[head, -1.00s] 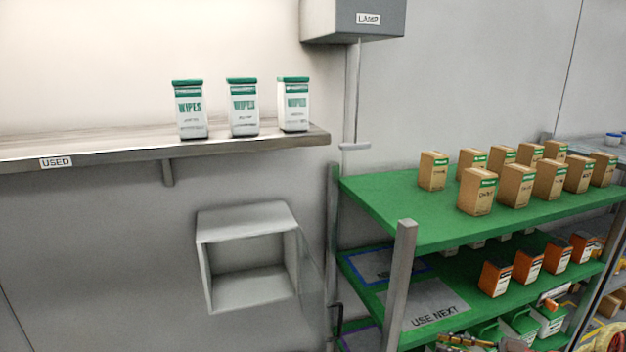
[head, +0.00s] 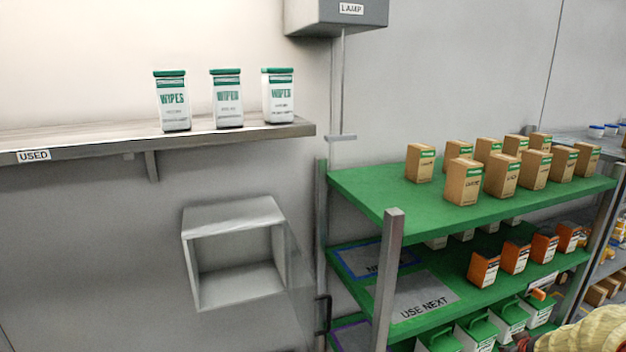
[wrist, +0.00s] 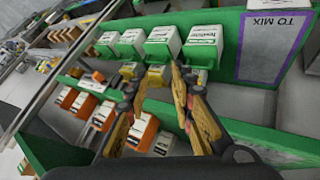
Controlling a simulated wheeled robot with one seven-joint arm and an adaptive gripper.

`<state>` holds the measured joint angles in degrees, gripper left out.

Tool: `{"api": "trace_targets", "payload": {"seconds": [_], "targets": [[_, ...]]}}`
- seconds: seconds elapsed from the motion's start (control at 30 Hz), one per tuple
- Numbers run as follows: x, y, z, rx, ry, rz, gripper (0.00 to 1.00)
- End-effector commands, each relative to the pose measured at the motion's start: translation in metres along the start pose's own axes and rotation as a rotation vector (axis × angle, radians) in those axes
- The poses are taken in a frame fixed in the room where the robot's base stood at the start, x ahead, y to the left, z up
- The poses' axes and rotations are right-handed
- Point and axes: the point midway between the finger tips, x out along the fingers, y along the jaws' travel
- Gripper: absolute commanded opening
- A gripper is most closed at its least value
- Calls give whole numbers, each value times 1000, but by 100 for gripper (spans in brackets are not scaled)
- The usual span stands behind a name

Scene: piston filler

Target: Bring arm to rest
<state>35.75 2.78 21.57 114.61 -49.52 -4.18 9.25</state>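My gripper (wrist: 156,85) shows in the wrist view with its tan, pad-like fingers apart. The gap between them looks empty, with shelf goods visible behind it. White boxes with green lids (wrist: 165,42) stand on a green shelf beyond the fingertips. Orange and white cartons (wrist: 102,115) stand to the left of the fingers. I cannot tell the exact distance from the fingers to these goods. In the head view the gripper's fingers cannot be made out clearly.
A green rack (head: 357,190) holds brown cartons (head: 463,181) on top and orange cartons (head: 483,269) below. A "USE NEXT" mat (head: 410,296) is bare. Three wipes tubs (head: 227,99) stand on the "USED" wall shelf (head: 90,150). An open wall box (head: 236,275) is empty.

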Motion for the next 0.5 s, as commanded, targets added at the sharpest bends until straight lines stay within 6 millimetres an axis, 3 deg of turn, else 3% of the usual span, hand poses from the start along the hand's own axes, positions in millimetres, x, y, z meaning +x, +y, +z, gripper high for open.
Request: {"api": "trace_targets", "payload": {"seconds": [0.17,0.3,0.5], "targets": [[-70,-41,48,125,-233,27,24],[-136,-103,83,218,-376,-40,24],[-219,-202,118,292,-454,-205,24]]}}
